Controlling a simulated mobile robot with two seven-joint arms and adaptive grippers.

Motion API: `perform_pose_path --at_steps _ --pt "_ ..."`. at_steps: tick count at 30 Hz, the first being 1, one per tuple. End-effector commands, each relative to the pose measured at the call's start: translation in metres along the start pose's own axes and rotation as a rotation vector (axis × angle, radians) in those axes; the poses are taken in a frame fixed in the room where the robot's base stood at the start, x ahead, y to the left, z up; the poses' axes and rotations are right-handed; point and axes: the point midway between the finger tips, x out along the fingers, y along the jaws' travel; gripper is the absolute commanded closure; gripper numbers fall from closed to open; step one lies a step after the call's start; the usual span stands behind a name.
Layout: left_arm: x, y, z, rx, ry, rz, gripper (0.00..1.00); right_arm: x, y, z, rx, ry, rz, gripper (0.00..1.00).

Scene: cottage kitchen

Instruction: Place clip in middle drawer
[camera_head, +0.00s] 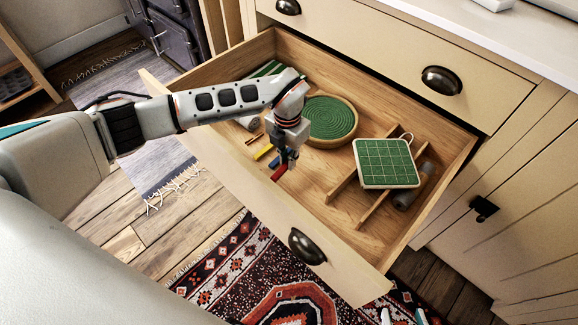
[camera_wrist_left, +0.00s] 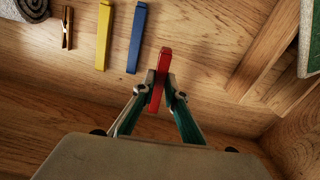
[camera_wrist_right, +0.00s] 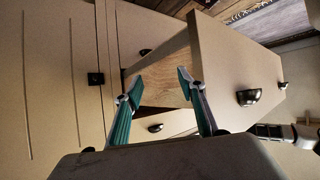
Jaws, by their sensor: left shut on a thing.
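A red clip (camera_wrist_left: 158,78) is pinched between the fingertips of my left gripper (camera_wrist_left: 161,92). In the head view the red clip (camera_head: 279,173) hangs below my left gripper (camera_head: 287,158), inside the open drawer (camera_head: 330,215) near its front wall. I cannot tell whether the clip touches the drawer floor. A blue clip (camera_wrist_left: 137,38) and a yellow clip (camera_wrist_left: 103,36) lie on the drawer floor to the left of the red one. A small brass-coloured clip (camera_wrist_left: 67,28) lies further left. My right gripper (camera_wrist_right: 158,85) is open and empty, outside the drawer.
The drawer also holds a round green-lined tray (camera_head: 330,118), a green gridded board (camera_head: 386,163) resting over wooden dividers (camera_head: 375,207), and a grey roll (camera_head: 410,187). A closed drawer (camera_head: 405,50) is above. A patterned rug (camera_head: 250,270) lies on the floor.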

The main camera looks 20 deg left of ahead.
Motion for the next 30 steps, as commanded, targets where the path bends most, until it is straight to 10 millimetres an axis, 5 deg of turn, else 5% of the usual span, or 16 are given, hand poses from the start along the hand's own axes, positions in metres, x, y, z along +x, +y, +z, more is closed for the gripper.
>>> perform_pose_path --at_steps 1,5,10,19,21,30 --pt "0.021 -0.002 -0.006 0.000 0.017 -0.004 0.98 0.001 -0.005 0.007 0.012 -0.010 -0.009 0.60" --pt "0.043 -0.002 -0.006 0.001 0.016 -0.005 0.98 0.004 -0.011 -0.009 0.038 0.030 -0.019 0.60" --pt "0.042 -0.001 -0.002 0.002 0.005 0.000 1.00 0.006 -0.010 -0.032 0.058 0.077 -0.013 0.60" --pt "0.044 -0.001 -0.002 0.000 0.005 0.000 1.00 0.007 -0.009 -0.028 0.055 0.068 -0.011 0.60" --pt "0.044 -0.001 -0.002 0.000 0.005 -0.001 0.73 0.006 -0.009 -0.025 0.053 0.063 -0.011 0.60" --pt "0.044 -0.001 -0.002 0.001 0.005 -0.001 0.71 0.003 -0.009 -0.018 0.045 0.046 -0.015 0.60"
